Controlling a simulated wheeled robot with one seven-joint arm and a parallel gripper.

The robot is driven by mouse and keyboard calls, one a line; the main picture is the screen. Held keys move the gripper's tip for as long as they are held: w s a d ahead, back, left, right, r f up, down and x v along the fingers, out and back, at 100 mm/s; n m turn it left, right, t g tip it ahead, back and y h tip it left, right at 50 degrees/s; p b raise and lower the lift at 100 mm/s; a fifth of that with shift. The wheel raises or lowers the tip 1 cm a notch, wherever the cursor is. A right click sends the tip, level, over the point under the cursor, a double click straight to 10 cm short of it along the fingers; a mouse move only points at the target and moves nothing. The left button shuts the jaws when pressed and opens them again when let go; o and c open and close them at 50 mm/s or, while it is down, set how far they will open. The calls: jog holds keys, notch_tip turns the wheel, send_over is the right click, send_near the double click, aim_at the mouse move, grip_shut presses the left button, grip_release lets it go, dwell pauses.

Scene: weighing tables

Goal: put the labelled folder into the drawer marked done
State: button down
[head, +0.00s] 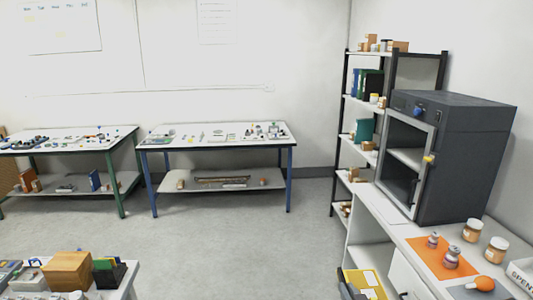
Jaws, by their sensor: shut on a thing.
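A yellow folder (364,279) with a pale label on it shows at the bottom edge of the head view, in front of the white counter. Its lower part is cut off by the frame. My gripper (352,291) is partly visible as a dark grey shape at the folder's left side, shut on the folder. A white drawer front (405,276) with a dark handle shows in the counter, right of the folder. I cannot read a "done" mark on it.
On the counter stand a dark oven-like cabinet (465,150), an orange mat (425,246) with small jars, and larger jars (473,231). A shelf rack (390,85) stands behind. Worktables (215,146) line the back wall. The middle floor is clear.

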aim_at(378, 297)
jog(key=d+m+h, duration=0.1)
jog(key=d, duration=0.1)
jog(key=s+d+f+m+h, duration=0.1)
jog(key=d, duration=0.1)
jog(key=s+d+f+m+h, duration=0.1)
jog(key=d, duration=0.2)
jog(key=shift+h, duration=0.4)
jog(key=shift+s+d+r+g, duration=0.15)
jog(key=shift+d+g, duration=0.1)
jog(key=shift+g, duration=0.05)
jog(key=shift+s+d+r+m+h, duration=0.15)
jog(key=shift+r+m+h, duration=0.15)
jog(key=shift+r+h, duration=0.15)
jog(key=shift+r+y, duration=0.25)
jog(key=shift+r, duration=0.1)
jog(key=w+a+r+n+y, duration=0.1)
jog(key=a+r+n+y, duration=0.15)
jog(key=a, duration=0.45)
jog(key=w+a+r+n+y, duration=0.1)
jog(key=a+r+y, duration=0.1)
jog(key=a+r, duration=0.35)
jog(key=shift+s+a, duration=0.25)
jog(key=shift+s, duration=0.4)
jog(key=shift+s+a, duration=0.3)
jog(key=shift+s, duration=0.4)
jog(key=shift+s+a, duration=0.25)
jog(key=shift+s, duration=0.4)
